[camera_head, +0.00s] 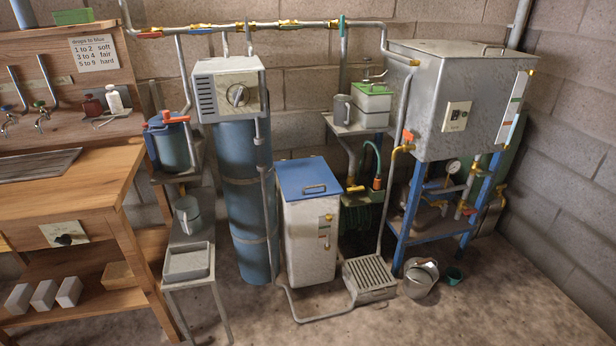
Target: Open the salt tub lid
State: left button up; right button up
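The tub that looks like the salt tub (311,240) is a tall white bin on the floor near the middle of the view. Its blue lid (290,174) lies flat across the top and appears closed. A small grey handle (316,189) sits on the lid near its front edge. A small panel with yellow marks is on the tub's front. The inside of the tub is hidden by the lid. Neither of my grippers shows in this view.
A tall blue cylinder (245,190) with a grey control head stands close left of the tub. A grated grey step (369,276) and pipes (309,316) are at its front right. A metal tank (440,90) stands right. Bare floor (500,310) lies in front.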

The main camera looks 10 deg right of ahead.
aim_at(311, 178)
jog(key=i+l, duration=0.5)
jog(key=l, duration=0.15)
jog(key=i+l, duration=1)
jog(key=l, duration=0.25)
